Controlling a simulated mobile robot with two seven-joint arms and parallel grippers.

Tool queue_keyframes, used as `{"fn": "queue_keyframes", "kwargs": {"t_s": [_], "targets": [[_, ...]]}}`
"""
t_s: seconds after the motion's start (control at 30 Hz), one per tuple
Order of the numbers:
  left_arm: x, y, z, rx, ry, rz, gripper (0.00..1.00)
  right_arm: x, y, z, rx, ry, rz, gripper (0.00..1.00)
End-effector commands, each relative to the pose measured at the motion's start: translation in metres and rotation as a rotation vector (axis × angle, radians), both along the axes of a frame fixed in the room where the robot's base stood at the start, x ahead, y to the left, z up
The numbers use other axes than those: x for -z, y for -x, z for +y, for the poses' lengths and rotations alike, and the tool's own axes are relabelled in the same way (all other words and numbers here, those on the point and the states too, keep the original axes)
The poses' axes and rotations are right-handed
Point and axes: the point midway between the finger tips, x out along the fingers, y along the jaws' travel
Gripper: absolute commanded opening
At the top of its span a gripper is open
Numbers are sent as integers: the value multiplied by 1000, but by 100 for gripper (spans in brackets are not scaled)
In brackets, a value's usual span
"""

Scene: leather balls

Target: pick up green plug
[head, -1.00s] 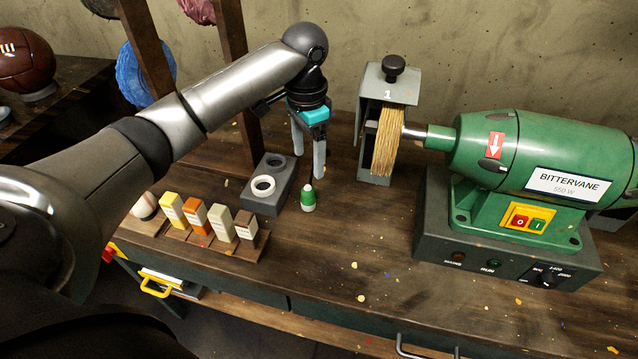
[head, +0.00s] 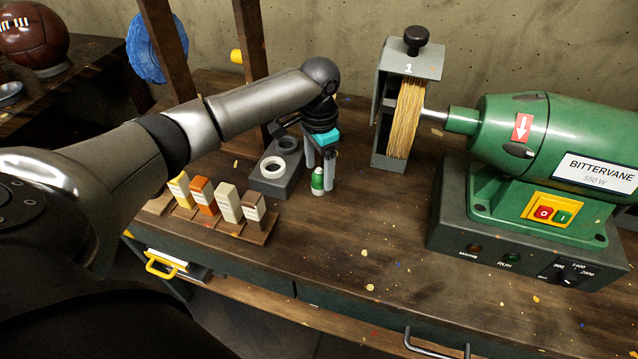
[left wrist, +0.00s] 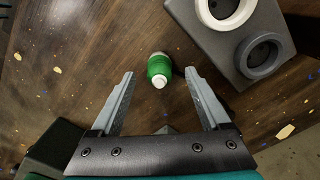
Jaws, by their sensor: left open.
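The green plug (head: 318,181), with a white tip and white base, stands on the wooden bench just right of a grey block. In the left wrist view the plug (left wrist: 159,69) lies between the lines of the two fingers, a little beyond the fingertips. My left gripper (head: 320,165) is open above the plug, one finger to each side of it in the head view. The open, empty fingers also show in the left wrist view (left wrist: 159,73). I cannot tell the exact height gap. My right gripper is not in view.
The grey block (head: 270,186) with two round holes, one ringed in white, stands close beside the plug. A rack of coloured bars (head: 232,226) is in front. The grey brush housing (head: 382,160) and green motor (head: 530,140) stand right. The bench front is mostly clear.

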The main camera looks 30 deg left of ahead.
Motion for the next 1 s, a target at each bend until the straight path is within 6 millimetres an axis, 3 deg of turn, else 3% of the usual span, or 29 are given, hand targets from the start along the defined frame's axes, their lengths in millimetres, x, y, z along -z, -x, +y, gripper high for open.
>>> {"fn": "queue_keyframes", "kwargs": {"t_s": [0.1, 0.2, 0.43, 1.0], "targets": [[24, 2, -1, 0, -1, 4, 80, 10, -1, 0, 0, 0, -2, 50], [35, 1, -1, 1, 0, 2, 80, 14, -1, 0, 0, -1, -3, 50], [36, 1, 0, 1, 0, 1, 80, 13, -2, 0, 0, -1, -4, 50], [36, 1, 0, 1, -1, 0, 17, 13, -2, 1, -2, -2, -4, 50]]}}
